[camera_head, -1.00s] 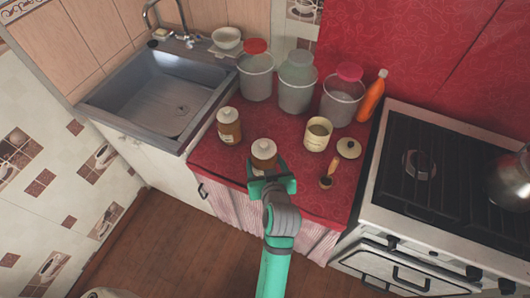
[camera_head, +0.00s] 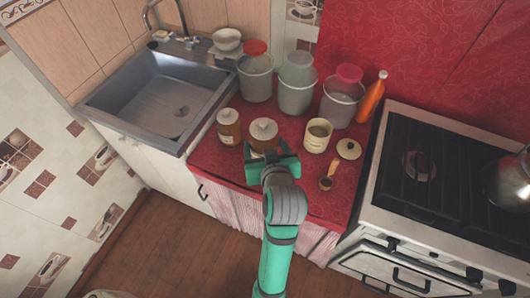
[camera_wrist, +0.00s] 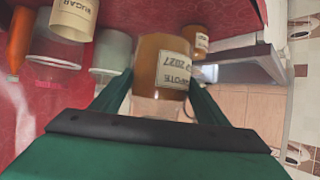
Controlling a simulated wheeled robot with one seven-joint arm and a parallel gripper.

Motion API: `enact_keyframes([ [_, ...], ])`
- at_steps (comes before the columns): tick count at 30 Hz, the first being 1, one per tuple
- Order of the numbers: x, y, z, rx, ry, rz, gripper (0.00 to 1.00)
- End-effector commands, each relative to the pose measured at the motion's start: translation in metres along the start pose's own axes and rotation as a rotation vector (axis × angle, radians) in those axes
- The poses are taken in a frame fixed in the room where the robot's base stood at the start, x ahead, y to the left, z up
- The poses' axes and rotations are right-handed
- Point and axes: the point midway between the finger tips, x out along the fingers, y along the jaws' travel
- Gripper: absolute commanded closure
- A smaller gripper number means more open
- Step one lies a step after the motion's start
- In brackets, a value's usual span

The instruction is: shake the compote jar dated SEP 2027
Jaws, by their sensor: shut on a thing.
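My gripper (camera_head: 268,160) is shut on an amber compote jar (camera_head: 263,133) with a pale lid. In the wrist view this jar (camera_wrist: 155,55) sits between the two green fingers, and its upside-down label reads COMPOTE and a date ending in 2027; the month is hard to make out. In the head view the fingers hide its lower part. A second, similar amber jar (camera_head: 229,130) stands to its left on the red counter; it also shows in the wrist view (camera_wrist: 196,40), its label too small to read.
Several grey buckets (camera_head: 296,95) and an orange bottle (camera_head: 372,97) stand behind. A sink (camera_head: 160,100) lies left, a stove (camera_head: 430,170) right.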

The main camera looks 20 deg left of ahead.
Motion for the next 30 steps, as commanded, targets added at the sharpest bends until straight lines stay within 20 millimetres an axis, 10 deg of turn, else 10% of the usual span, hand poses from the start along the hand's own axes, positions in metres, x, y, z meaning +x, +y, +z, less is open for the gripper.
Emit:
enact_keyframes([
  [10,0.002,0.0,0.004,0.001,0.0,0.0,0.8],
  [24,0.048,0.0,0.088,0.002,0.0,0.0,0.8],
  [30,0.052,0.0,0.095,-0.001,0.005,0.001,0.8],
])
